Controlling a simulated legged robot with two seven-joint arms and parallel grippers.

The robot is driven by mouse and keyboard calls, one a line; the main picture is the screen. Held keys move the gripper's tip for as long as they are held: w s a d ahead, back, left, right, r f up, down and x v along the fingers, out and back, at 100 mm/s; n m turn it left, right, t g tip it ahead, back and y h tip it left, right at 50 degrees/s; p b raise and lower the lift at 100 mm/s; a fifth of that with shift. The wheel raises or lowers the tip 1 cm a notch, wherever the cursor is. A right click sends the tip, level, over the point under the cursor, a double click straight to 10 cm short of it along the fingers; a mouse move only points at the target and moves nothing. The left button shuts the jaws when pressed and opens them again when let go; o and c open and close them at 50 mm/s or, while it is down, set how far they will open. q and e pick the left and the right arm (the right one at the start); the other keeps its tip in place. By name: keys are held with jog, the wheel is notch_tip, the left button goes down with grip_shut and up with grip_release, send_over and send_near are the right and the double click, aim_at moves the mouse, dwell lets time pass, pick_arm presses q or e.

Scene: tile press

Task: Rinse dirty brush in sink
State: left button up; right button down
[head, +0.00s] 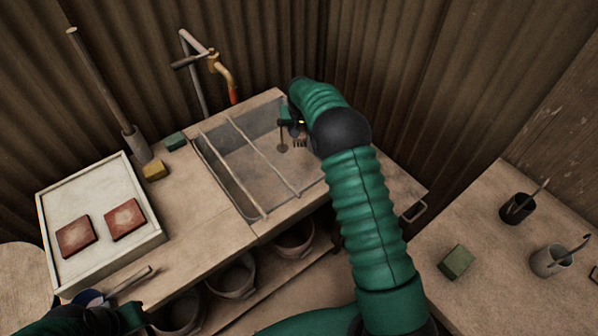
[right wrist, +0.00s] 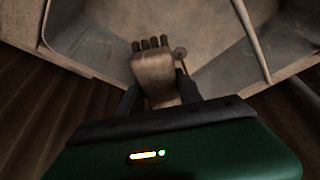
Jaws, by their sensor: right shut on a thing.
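The sink (head: 232,158) is a grey basin set into the wooden counter, with two thin bars across its top. My right gripper (head: 291,124) reaches over the sink's far right part. In the right wrist view, my right gripper (right wrist: 160,92) is shut on a brush (right wrist: 154,68), a pale brown wooden piece with several dark tufts at its far end. The tufts point into the basin; I cannot tell whether they touch it. A brass tap (head: 221,72) stands behind the sink. My left gripper (head: 105,318) is low at the left; its jaws are unclear.
A white tray (head: 158,236) with two reddish tiles stands left of the sink. A yellow sponge (head: 154,170) and a green block (head: 175,141) lie nearby. Pots stand on the shelf below. A right-hand table holds a green block (head: 457,262) and two cups (head: 517,208).

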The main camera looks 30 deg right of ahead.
notch_tip(320, 180, up, 4)
jog(key=p, duration=0.3)
jog(key=shift+r+p, duration=0.1)
jog(key=shift+p, duration=0.2)
dwell(0.4)
jog(key=s+a+r+n+y+p, duration=0.1)
jog(key=s+a+r+n+p, duration=0.1)
jog(key=s+a, duration=0.8)
jog(key=s+a+r+n+y+p, duration=0.1)
jog(key=s+a+r+n, duration=0.3)
jog(key=s+a, duration=0.6)
notch_tip(320, 180, up, 2)
jog(key=shift+s+a+r+t+p, duration=0.2)
jog(key=shift+a+t+p, duration=0.2)
jog(key=shift+a, duration=0.5)
